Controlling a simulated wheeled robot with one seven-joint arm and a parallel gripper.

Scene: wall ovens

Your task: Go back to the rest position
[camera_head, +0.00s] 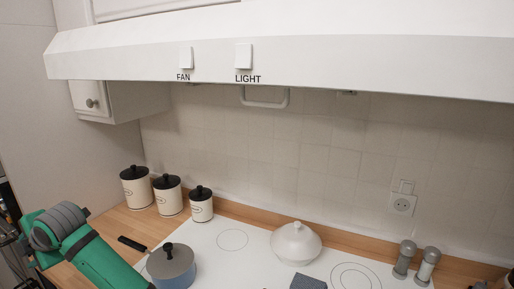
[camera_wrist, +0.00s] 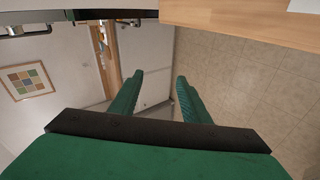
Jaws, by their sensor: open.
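My gripper (camera_wrist: 160,76) shows in the wrist view with two green fingers spread apart and nothing between them. It points past the wooden counter edge, with tiled floor and a pale wall beyond. In the head view, my green arm with its grey joint is at the lower left, in front of the counter. The gripper itself cannot be made out there.
A white range hood (camera_head: 300,50) spans the top. On the white cooktop (camera_head: 215,262) stand a blue-grey pot (camera_head: 172,266) and a white lidded pot (camera_head: 296,243). Several canisters (camera_head: 168,196) and two shakers (camera_head: 404,259) stand nearby. The wrist view shows a wooden edge (camera_wrist: 240,18).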

